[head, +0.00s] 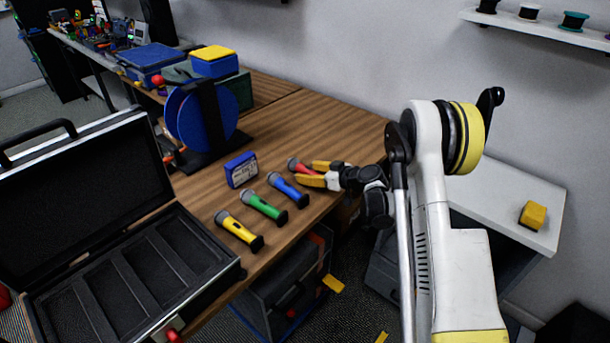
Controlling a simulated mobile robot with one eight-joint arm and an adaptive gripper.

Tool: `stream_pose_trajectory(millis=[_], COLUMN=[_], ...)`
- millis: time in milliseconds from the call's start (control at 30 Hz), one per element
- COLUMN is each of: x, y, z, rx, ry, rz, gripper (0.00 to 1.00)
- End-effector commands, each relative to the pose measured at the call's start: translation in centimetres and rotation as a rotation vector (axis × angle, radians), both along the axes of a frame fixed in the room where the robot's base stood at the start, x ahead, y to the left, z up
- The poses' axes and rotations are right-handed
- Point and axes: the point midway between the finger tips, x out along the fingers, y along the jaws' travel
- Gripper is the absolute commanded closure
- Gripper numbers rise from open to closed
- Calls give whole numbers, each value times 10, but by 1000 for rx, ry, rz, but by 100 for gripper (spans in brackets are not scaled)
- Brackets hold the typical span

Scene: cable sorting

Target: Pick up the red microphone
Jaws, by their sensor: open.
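The red microphone (296,166) lies on the wooden table at the far end of a row of microphones, its grey head toward the left. My gripper (308,173) is open, with its yellow fingers at the microphone's red body. The fingers appear to lie on either side of the body and hide part of it. I cannot tell whether they touch it. The blue microphone (287,187), green microphone (263,206) and yellow microphone (238,228) lie nearer, side by side with gaps between them.
An open black case (232,272) with empty compartments stands at the left. A small blue box (241,169) sits behind the microphones, and a blue cable reel (207,118) stands further back. A white side table (500,205) holds a yellow block (532,214).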

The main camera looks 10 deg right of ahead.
Motion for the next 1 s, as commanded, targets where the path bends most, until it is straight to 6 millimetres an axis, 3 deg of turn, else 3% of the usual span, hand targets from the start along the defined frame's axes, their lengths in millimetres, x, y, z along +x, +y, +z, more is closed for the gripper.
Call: stream_pose_trajectory(millis=[100, 333, 500, 533, 1000], x=[12, 14, 14, 14, 14], y=[9, 10, 10, 10, 10], z=[-9, -7, -7, -7, -4], rx=[0, 0, 0, 0, 0], ry=[0, 0, 0, 0, 0], rz=[1, 0, 0, 0, 0], gripper=[44, 46, 98, 100, 100])
